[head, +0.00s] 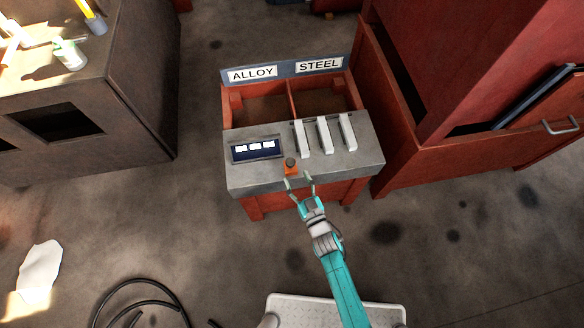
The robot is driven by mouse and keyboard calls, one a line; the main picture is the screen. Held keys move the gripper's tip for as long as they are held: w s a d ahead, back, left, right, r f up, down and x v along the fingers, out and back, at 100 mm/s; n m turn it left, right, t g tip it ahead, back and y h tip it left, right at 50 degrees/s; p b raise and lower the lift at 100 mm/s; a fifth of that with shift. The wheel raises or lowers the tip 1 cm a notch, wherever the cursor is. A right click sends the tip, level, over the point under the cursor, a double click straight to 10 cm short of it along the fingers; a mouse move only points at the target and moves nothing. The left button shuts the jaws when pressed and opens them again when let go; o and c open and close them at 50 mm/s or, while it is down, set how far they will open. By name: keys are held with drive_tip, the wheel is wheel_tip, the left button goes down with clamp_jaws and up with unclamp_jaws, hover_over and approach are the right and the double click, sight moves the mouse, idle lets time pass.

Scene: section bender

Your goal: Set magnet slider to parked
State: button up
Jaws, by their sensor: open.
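A grey control panel (350,172) tops a red bin stand in the head view. Three white slider-like bars (323,134) stand side by side in slots on its right half. I cannot tell from the picture which part is the magnet slider. A small orange block with a dark knob (291,167) sits near the panel's front edge. My teal gripper (299,181) is open and empty, its fingertips at the panel's front edge, just below and right of the orange block. I cannot tell whether they touch anything.
A dark display (256,149) is on the panel's left. Behind are two bins labelled ALLOY (253,73) and STEEL (318,65). A red cabinet (430,140) stands close on the right, a grey bench (110,85) left. A black hose (140,285) and white cloth (39,272) lie on the floor.

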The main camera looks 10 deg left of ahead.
drive_tip(key=shift+v, duration=2.35)
drive_tip(key=s+d+r+m+h, duration=0.25)
drive_tip(key=s+d+r, duration=0.25)
drive_tip(key=s+d, duration=0.3)
drive_tip(key=s+d+r+m+h, duration=0.1)
drive_tip(key=s+d+r+h, duration=0.3)
drive_tip(key=s, duration=0.6)
drive_tip(key=s+d+r+m+h, duration=0.1)
drive_tip(key=s+d+r, duration=0.2)
drive_tip(key=s+r, duration=0.2)
drive_tip(key=s+d+r+m+g+h, duration=0.1)
drive_tip(key=s+d+r, duration=0.2)
drive_tip(key=s+r, duration=0.3)
wheel_tip(320, 180, up, 6)
drive_tip(key=shift+s+f, duration=0.1)
drive_tip(key=shift+s, duration=0.1)
